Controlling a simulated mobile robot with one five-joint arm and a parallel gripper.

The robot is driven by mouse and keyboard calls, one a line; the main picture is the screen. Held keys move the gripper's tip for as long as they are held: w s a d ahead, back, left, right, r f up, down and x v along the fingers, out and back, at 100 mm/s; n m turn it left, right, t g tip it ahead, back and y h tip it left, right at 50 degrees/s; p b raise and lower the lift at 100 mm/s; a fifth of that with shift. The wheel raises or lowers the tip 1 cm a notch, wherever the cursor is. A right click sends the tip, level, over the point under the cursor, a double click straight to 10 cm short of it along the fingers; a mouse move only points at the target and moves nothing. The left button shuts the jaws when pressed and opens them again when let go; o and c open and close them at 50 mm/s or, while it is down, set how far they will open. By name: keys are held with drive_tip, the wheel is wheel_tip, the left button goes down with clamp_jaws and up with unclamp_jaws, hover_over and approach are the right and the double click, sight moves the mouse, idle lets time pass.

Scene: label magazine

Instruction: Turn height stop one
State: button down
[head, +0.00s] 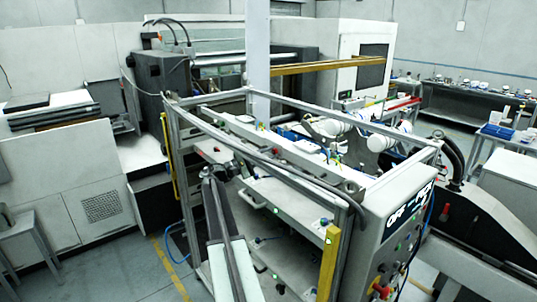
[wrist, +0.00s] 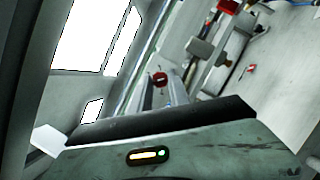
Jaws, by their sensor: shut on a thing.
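A small red knob (wrist: 159,79), which I take to be height stop one, shows in the wrist view just beyond my grey fingers. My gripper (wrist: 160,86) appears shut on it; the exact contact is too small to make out. In the head view my arm reaches up from the bottom edge, and my gripper (head: 222,170) is at the left side of the metal-framed machine (head: 290,150). The knob's grip is not clear there.
Another red knob (wrist: 228,6) sits on grey fittings at the top of the wrist view. In the head view, frame bars surround my gripper closely. A control panel (head: 400,235) with several buttons stands at the right. Open floor (head: 140,265) lies at lower left.

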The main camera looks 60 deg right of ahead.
idle(0.4)
drive_tip(key=c, duration=1.2)
unclamp_jaws()
drive_tip(key=shift+c, duration=0.2)
drive_tip(key=b+v, duration=0.2)
drive_tip(key=v, duration=0.5)
drive_tip(key=shift+w+a, duration=0.2)
drive_tip(key=shift+a, duration=0.15)
drive_tip(key=shift+f, duration=0.1)
